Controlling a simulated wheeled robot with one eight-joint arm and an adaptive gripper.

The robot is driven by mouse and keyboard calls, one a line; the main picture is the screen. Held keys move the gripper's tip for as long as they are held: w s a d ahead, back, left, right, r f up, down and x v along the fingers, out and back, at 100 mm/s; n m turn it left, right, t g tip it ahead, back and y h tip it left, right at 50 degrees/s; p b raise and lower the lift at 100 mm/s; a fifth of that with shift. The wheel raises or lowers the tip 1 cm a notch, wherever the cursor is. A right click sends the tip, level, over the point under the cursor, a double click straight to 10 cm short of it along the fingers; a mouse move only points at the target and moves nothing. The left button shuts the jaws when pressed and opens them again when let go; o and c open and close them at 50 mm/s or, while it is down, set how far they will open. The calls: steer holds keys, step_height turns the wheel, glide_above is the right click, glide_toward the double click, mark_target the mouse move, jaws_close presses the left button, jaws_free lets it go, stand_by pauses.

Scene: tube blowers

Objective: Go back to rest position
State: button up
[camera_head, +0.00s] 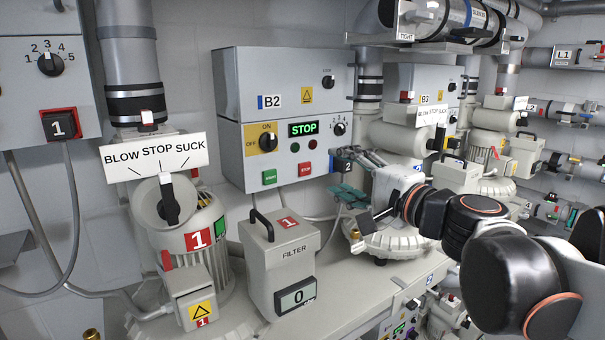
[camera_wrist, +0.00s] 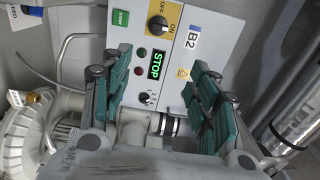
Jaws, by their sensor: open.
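My gripper (camera_head: 347,177) is open in front of the lower right part of the grey B2 control box (camera_head: 229,88). In the wrist view its two green-padded fingers (camera_wrist: 160,80) stand wide apart with nothing between the pads. Between them, beyond the tips, the B2 box face (camera_wrist: 205,62) shows a green STOP display (camera_wrist: 156,66). My arm comes in from the right in the head view, bent and roughly level. It hides much of the second blower (camera_head: 387,238) behind and below the gripper.
Blower 1 (camera_head: 197,240) with its BLOW STOP SUCK sign (camera_head: 153,153) stands left. The filter box (camera_head: 283,262), reading 0, stands centre on the bench. Pipes (camera_head: 130,70), the B3 box (camera_head: 437,82) and more blowers crowd the back and right. Little free room shows around the arm.

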steer(key=s+a+f+n+g+h, duration=0.1)
steer(key=s+f+n+g, duration=0.35)
steer(key=s+f, duration=0.35)
steer(key=s+d+f+n+g+h, duration=0.4)
steer(key=s+d+f+n+h, duration=0.4)
steer(key=s+d+f, duration=0.7)
step_height(320, 180, down, 28)
steer(key=w+a+m+h+b, duration=0.1)
steer(key=w+a+b, duration=0.1)
steer(key=b, duration=2.4)
steer(key=shift+f+t+b, duration=0.15)
steer(key=shift+t+b, duration=0.2)
steer(key=shift+b, duration=0.05)
